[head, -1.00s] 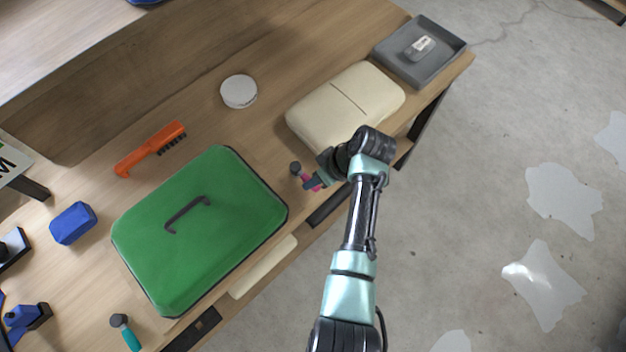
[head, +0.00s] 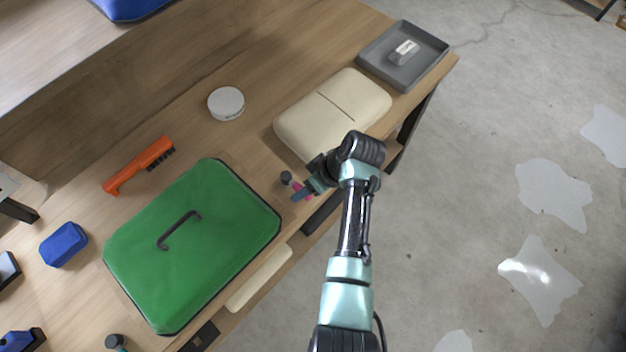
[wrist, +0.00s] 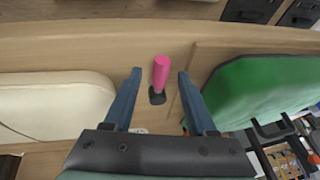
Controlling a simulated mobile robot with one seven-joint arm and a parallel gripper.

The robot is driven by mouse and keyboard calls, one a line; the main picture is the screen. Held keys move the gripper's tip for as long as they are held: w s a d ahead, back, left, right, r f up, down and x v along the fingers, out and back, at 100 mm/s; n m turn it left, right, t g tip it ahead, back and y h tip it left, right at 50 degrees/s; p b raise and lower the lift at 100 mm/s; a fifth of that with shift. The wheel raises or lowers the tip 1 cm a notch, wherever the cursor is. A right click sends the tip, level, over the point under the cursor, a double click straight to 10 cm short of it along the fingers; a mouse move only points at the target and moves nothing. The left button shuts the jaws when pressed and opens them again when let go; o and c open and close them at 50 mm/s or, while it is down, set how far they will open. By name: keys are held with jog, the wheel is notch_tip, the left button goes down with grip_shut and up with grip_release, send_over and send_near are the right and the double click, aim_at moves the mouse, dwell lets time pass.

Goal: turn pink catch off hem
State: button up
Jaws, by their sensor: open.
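The pink catch (wrist: 161,70) is a short pink lever on a dark round pivot, on the bench between the green lid and the cream case. In the head view the pink catch (head: 296,186) is partly hidden by my gripper (head: 305,193). The green lid (head: 190,265) has a dark edge and handle; it also shows at the right of the wrist view (wrist: 262,95). In the wrist view the lever lies apart from the lid's edge. My gripper (wrist: 160,74) is open, with one blue finger on each side of the lever and a gap to both.
A cream case (head: 335,112) lies beyond the catch, with a grey tray (head: 428,62) behind it. An orange brush (head: 140,166), a white disc (head: 226,103) and a blue block (head: 64,245) lie on the bench. Open floor lies right.

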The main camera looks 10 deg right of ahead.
jog(key=v, duration=1.2)
jog(key=shift+d+r, duration=0.15)
jog(key=shift+r, duration=0.2)
jog(key=w+r+m+t+h, duration=0.25)
jog(key=w+r+t, duration=0.45)
jog(key=w+r, duration=0.6)
jog(key=a+r+m+t+h, duration=0.25)
jog(key=r+t, duration=0.45)
jog(key=r, duration=1.3)
jog(key=s+a+r+t, duration=0.2)
jog(key=s+r, duration=0.3)
jog(key=r, duration=0.4)
jog(key=s+a+r+m+t, duration=0.1)
jog(key=s+a+r+t, duration=0.2)
jog(key=r, duration=0.6)
jog(key=s+a+r+m+t, duration=0.1)
jog(key=s+a+r+t, duration=0.1)
jog(key=s+r+t, duration=0.4)
jog(key=s+r, duration=0.3)
jog(key=shift+a+y, duration=0.3)
jog(key=shift+a, duration=0.05)
